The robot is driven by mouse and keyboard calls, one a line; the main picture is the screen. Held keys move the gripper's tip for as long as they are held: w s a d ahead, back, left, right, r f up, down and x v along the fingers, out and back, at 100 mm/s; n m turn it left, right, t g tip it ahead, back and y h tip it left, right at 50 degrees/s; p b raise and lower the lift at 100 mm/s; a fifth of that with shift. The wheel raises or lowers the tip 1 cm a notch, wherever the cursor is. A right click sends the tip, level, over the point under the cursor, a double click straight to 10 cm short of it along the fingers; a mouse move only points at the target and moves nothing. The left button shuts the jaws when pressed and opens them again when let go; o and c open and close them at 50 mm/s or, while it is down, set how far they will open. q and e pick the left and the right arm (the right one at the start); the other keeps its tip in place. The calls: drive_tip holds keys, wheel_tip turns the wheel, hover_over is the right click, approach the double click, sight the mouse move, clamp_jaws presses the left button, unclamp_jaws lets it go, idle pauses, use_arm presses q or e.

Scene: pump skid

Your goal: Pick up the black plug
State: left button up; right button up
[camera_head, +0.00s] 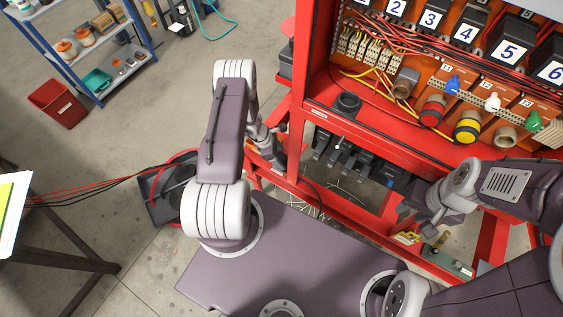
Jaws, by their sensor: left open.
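A short black round plug (347,103) sits on the red ledge at the front of the pump skid cabinet, below the wiring. My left gripper (276,146) is in front of the skid frame, lower and to the left of the plug and apart from it. It is open and appears empty; my own arm partly covers it. My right gripper (408,214) is small and dark, by the skid's lower frame at the right, below the plug. Its jaws are too unclear to read.
Red, yellow and beige round connectors (467,125) line the panel right of the plug. Yellow and red wires (372,77) hang above the ledge. Red frame bars (345,215) stand close to both arms. A red bin (57,103) and shelf stand at the far left. Open floor lies between.

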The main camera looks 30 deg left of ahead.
sight(281, 158)
use_arm(q)
drive_tip(key=shift+w+d+f, duration=0.1)
drive_tip(key=shift+d+f, duration=0.05)
drive_tip(key=shift+f, duration=0.25)
drive_tip(key=shift+r, duration=0.1)
drive_tip(key=c, duration=0.3)
clamp_jaws()
wheel_tip(281, 158, up, 10)
drive_tip(key=shift+p, duration=0.4)
